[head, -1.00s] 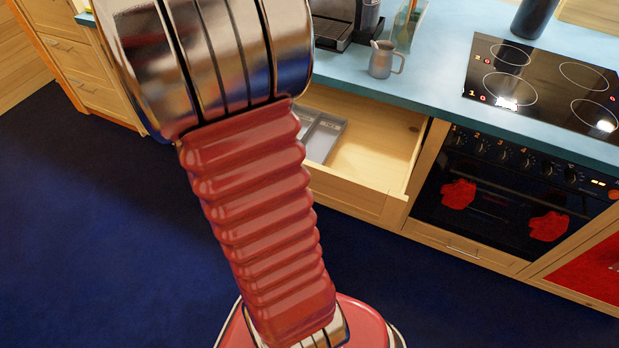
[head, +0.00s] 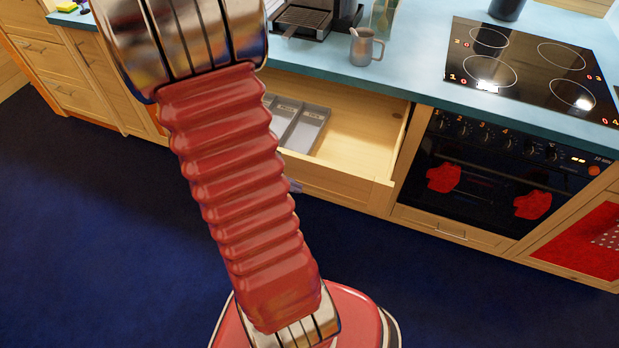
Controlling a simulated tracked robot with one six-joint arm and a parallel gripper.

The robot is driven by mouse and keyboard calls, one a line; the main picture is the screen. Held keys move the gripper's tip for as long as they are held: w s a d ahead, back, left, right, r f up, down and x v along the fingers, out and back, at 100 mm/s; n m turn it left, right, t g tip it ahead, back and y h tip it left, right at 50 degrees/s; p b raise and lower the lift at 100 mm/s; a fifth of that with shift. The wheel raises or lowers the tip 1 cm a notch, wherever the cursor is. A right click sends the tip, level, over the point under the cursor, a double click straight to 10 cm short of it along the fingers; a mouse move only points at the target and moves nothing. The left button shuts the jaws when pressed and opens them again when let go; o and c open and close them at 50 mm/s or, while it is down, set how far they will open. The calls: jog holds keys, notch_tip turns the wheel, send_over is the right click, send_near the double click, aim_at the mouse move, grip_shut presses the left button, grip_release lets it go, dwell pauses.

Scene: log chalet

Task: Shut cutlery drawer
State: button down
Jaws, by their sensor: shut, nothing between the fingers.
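The cutlery drawer (head: 340,182) stands open below the blue worktop, left of the oven, in the head view. A grey cutlery tray (head: 303,128) lies in its left part, and the bare wooden floor shows to the right. My red ribbed arm crosses the view and hides the drawer's left end. A small dark grey piece (head: 295,186) shows at the arm's edge by the drawer front; I cannot tell what it is. I cannot make out my gripper, which is hidden or out of the picture.
A metal jug (head: 366,47) and a coffee machine (head: 314,18) stand on the worktop (head: 420,70) above the drawer. The black hob (head: 530,72) and oven (head: 480,180) with red mitts are at right. The dark blue floor (head: 90,230) is clear at left.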

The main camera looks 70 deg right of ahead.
aim_at(319, 184)
jog(key=shift+s+d+f, duration=0.45)
jog(key=shift+d+f, duration=0.25)
jog(key=shift+d, duration=0.35)
jog(key=shift+s+d+f, duration=0.4)
jog(key=shift+d+f, duration=0.3)
jog(key=shift+d, duration=0.35)
jog(key=shift+s+d+f, duration=0.45)
jog(key=shift+d+f, duration=0.25)
jog(key=shift+d, duration=0.35)
